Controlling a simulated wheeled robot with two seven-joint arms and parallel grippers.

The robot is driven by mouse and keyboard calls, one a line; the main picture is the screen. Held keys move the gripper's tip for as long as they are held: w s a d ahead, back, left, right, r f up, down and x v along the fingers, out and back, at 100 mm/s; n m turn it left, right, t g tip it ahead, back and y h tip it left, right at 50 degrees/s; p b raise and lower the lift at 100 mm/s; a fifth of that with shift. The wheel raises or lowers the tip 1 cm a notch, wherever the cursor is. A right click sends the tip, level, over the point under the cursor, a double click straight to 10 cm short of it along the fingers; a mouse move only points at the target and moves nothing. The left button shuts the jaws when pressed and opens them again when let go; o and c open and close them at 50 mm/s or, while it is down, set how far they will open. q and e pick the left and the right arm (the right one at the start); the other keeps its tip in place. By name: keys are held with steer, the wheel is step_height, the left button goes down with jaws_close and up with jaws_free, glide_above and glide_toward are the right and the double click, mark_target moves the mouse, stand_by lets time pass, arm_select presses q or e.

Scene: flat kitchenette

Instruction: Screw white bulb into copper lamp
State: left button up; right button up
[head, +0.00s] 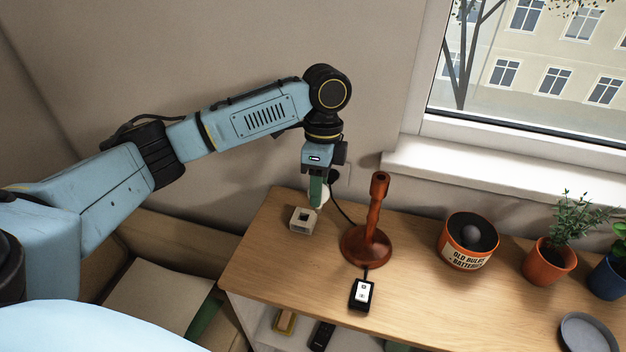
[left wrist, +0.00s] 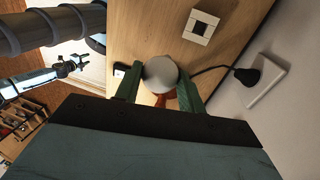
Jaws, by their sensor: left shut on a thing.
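The copper lamp (head: 376,212) stands upright on the wooden top, with its round base flat and an empty-looking socket at the top of its stem. My left gripper (head: 318,190) points down, left of the lamp socket, and is shut on the white bulb (head: 324,194). In the left wrist view the round white bulb (left wrist: 160,73) sits between the green fingers. It hides most of the lamp, of which a reddish part (left wrist: 170,99) shows behind. My right gripper (left wrist: 80,62) shows small and far off in the left wrist view, its fingers seemingly apart and empty.
A small square box with a dark opening (head: 303,220) is below my left gripper. A black switch box (head: 361,294) lies before the lamp on its cord. An old-bulbs tin (head: 468,243), plant pots (head: 549,262) and a grey dish (head: 588,334) stand right. The window sill (head: 480,178) is behind.

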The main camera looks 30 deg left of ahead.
arm_select(q)
steer(key=n, duration=0.2)
steer(key=s+d+n, duration=0.1)
steer(key=n, duration=0.1)
steer(key=shift+d+h, duration=0.1)
steer(key=shift+h, duration=0.3)
steer(key=d+n, duration=0.1)
steer(key=n, duration=0.2)
steer(key=s+n+t, duration=0.1)
steer(key=n, duration=0.3)
steer(key=s+d+r+n+t+b, duration=0.1)
steer(key=n, duration=0.2)
steer(key=shift+s+d+n+h, duration=0.1)
steer(key=shift+d+n+h, duration=0.25)
steer(key=shift+n+h, duration=0.05)
arm_select(e)
steer(key=shift+f, duration=0.55)
